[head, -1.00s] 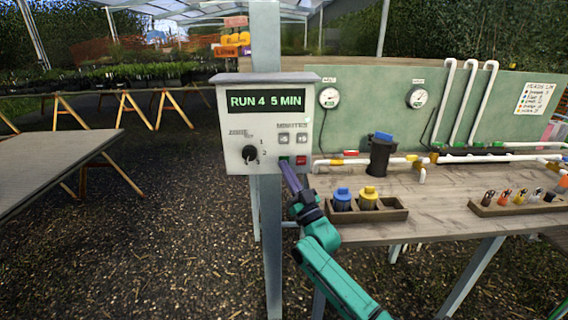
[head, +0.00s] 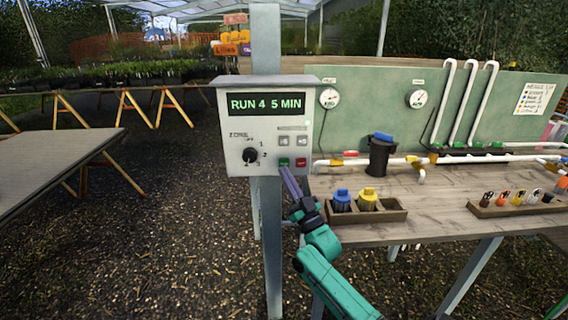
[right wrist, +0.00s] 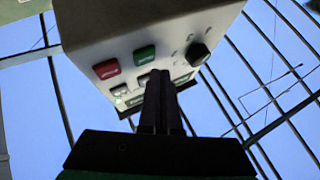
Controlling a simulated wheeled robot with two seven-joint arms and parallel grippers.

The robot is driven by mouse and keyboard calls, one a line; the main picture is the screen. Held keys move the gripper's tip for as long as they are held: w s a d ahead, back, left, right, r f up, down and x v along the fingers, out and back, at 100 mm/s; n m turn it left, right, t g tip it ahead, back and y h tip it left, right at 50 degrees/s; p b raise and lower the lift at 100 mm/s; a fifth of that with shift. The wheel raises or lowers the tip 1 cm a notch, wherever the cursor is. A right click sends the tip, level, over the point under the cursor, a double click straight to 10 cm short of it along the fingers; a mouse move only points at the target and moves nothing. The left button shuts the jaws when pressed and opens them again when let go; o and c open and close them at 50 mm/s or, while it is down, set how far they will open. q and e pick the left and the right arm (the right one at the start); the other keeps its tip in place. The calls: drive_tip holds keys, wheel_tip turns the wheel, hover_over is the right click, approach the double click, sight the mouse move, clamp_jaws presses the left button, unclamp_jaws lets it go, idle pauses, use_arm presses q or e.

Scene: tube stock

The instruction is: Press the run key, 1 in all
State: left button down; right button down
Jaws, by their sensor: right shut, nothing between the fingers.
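The grey control box (head: 232,160) on a post has a lit display (head: 266,103) reading "RUN 4 5 MIN". The green key (head: 284,162), apparently the run key, is at its lower right, beside a red key (head: 301,162). In the right wrist view the green key (right wrist: 145,54) and red key (right wrist: 106,68) both show. My right gripper (head: 284,172) is shut and empty, its tips just below the green key. In the right wrist view the fingertips (right wrist: 160,74) overlap the panel near the keys; they look apart from the green key. My left gripper is out of view.
A dial knob (head: 250,155) is left of the keys, and two grey minutes buttons (head: 293,141) are above them. The bench (head: 440,195) at right holds a wooden tray (head: 392,214) with blue- and yellow-capped parts, and a dark canister (head: 380,158). Pipes run behind.

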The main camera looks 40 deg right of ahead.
drive_tip(key=s+a+p, duration=0.1)
drive_tip(key=s, duration=0.1)
drive_tip(key=s+a+p, duration=0.1)
drive_tip(key=shift+s+a, duration=0.35)
idle(0.6)
wheel_tip(320, 180, down, 25)
drive_tip(key=a+g+y, duration=0.1)
drive_tip(key=a+g, duration=0.1)
drive_tip(key=g, duration=0.6)
drive_tip(key=s+a+f+n+g+y, duration=0.1)
drive_tip(key=s+a+f+g, duration=0.15)
drive_tip(key=f, duration=0.45)
drive_tip(key=s+a+f+g, duration=0.1)
drive_tip(key=s+f+g, duration=0.1)
drive_tip(key=s+f, duration=0.35)
drive_tip(key=s+a+f+g, duration=0.2)
drive_tip(key=s+f+g, duration=0.1)
drive_tip(key=s+f, duration=0.4)
drive_tip(key=s+a+f+n+g, duration=0.1)
drive_tip(key=s+f+g, duration=0.3)
drive_tip(key=s, duration=0.9)
drive_tip(key=s+a+f+n+g, duration=0.1)
drive_tip(key=s+a+f+g, duration=0.2)
drive_tip(key=s+f, duration=0.7)
drive_tip(key=shift+a+f+g+y, duration=0.35)
drive_tip(key=shift+f+g, duration=0.1)
drive_tip(key=shift+g, duration=0.3)
